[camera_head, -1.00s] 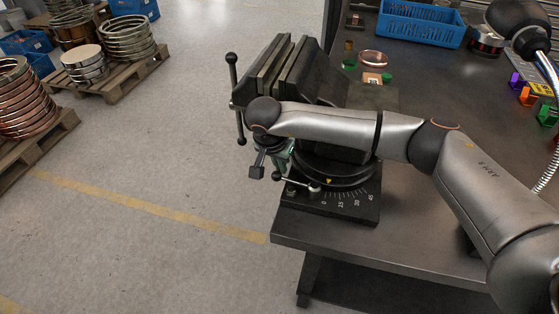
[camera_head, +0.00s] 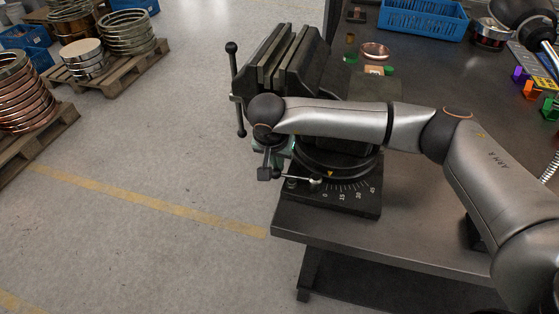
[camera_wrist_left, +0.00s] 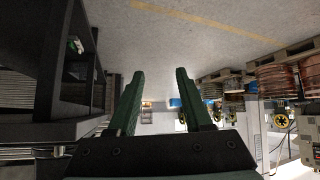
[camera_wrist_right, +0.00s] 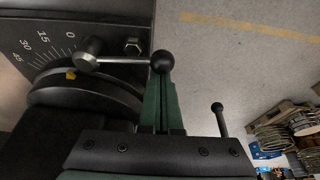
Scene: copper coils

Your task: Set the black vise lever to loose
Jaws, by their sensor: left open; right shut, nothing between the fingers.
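The black vise (camera_head: 290,60) stands on a swivel base with a degree scale (camera_head: 345,192) at the workbench's corner. A small lever (camera_head: 297,179) with a silver hub and dark ball end sits at the base; in the right wrist view its rod (camera_wrist_right: 125,60) runs sideways from hub to black ball (camera_wrist_right: 162,62). My right gripper (camera_wrist_right: 158,82) is shut and empty, its fingertips at the ball; I cannot tell whether they touch. In the head view my right arm hides much of it. My left gripper (camera_wrist_left: 160,72) is open and empty, seen only in the left wrist view.
A black clamp bar (camera_head: 236,90) with ball ends hangs at the vise's left side. The workbench (camera_head: 420,225) carries a blue crate (camera_head: 423,18), a copper ring (camera_head: 375,50) and small parts behind. Pallets with coils stand at left; the floor between is clear.

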